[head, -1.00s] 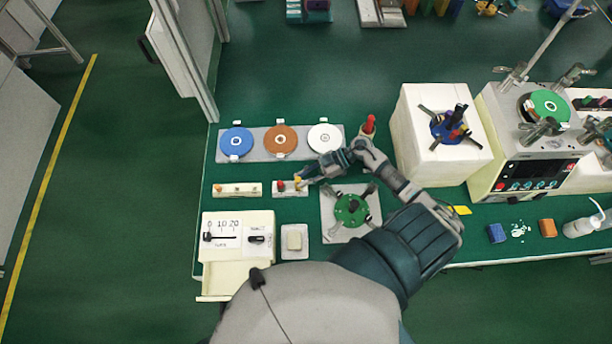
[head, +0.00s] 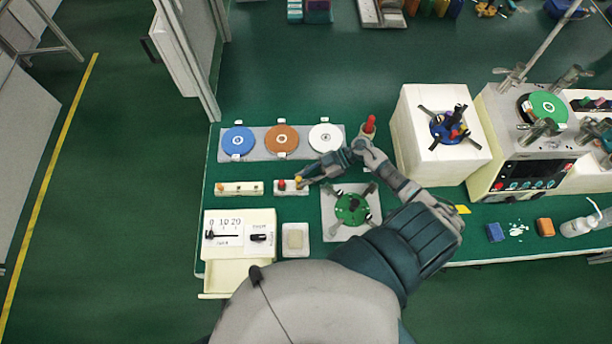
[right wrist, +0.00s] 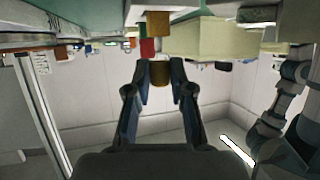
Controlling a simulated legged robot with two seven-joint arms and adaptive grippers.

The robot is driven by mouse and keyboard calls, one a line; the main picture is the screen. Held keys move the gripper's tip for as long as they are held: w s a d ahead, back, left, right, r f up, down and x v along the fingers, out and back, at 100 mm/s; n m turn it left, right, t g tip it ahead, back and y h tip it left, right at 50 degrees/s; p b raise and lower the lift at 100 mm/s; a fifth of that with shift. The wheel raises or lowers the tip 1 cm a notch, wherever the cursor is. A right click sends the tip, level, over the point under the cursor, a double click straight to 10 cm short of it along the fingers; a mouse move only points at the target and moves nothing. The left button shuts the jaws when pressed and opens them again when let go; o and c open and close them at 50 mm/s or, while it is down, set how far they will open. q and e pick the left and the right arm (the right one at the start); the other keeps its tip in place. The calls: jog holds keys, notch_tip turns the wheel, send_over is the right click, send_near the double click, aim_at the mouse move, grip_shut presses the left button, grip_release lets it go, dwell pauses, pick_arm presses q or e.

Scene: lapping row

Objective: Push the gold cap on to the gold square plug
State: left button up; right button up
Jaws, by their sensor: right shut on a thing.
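My right gripper (right wrist: 160,70) is shut on the gold cap (right wrist: 160,75), which sits between its fingertips. In the right wrist view, which looks upside down, the gold square plug (right wrist: 158,23) is in line with the cap, with a visible gap between them. A red piece (right wrist: 147,47) shows behind the plug. In the head view my right gripper (head: 303,181) is at the right end of a small white block (head: 290,192) that carries a red piece (head: 281,184). Cap and plug are hard to tell apart there. My left gripper is out of view.
A second white block (head: 238,193) lies to the left. A grey tray (head: 260,154) with blue, brown and white discs is behind. A green round fixture (head: 351,208) on a plate stands close under my right arm. A white box with a scale (head: 224,224) is in front.

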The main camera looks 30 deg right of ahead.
jog(key=shift+r, duration=0.1)
jog(key=shift+d+p, duration=0.25)
jog(key=shift+p, duration=0.15)
jog(key=shift+a, duration=0.25)
dwell(0.3)
jog(key=shift+d+p, duration=0.1)
jog(key=shift+p, duration=0.35)
jog(key=shift+f+b, duration=0.6)
jog(key=shift+f, duration=0.6)
jog(key=o, duration=0.8)
